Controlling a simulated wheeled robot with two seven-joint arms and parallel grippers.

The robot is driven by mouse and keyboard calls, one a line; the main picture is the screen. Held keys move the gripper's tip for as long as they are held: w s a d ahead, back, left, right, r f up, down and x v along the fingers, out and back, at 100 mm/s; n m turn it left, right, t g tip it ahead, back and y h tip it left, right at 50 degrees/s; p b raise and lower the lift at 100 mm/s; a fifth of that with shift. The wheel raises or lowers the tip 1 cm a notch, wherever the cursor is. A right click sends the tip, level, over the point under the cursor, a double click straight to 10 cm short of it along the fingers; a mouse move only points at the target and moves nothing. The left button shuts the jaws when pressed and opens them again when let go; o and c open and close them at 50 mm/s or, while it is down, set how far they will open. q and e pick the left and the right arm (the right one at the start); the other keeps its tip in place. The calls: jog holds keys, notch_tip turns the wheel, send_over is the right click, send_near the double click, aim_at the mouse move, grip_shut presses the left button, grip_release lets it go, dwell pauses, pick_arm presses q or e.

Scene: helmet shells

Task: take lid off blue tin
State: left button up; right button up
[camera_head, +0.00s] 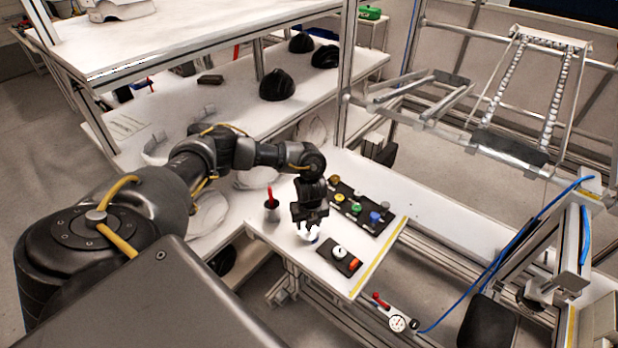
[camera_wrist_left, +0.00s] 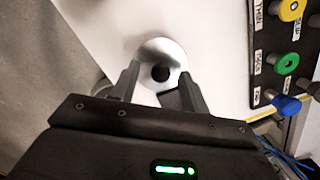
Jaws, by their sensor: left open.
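A round silver-white lid (camera_wrist_left: 151,48) with a black knob (camera_wrist_left: 160,72) at its centre lies below my left gripper in the left wrist view. In the head view, a small pale, slightly bluish round thing (camera_head: 313,238) shows just under the gripper, mostly hidden by it. The tin's blue wall is not clearly seen. My left gripper (camera_head: 310,220) points down over the lid. Its two fingers are open, one on each side of the knob in the wrist view; I cannot tell whether they touch it. My right gripper is not in view.
A dark labelled board (camera_head: 345,203) with coloured knobs, including a blue one (camera_head: 375,217), lies right of the gripper. A small dark tray (camera_head: 328,258) with white and orange pieces is in front. A dark cup (camera_head: 271,212) with a red-handled item stands left. Helmet shells (camera_head: 278,86) sit behind.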

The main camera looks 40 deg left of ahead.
pick_arm(q)
jog(key=shift+f, duration=0.3)
jog(key=shift+c, duration=0.5)
grip_shut()
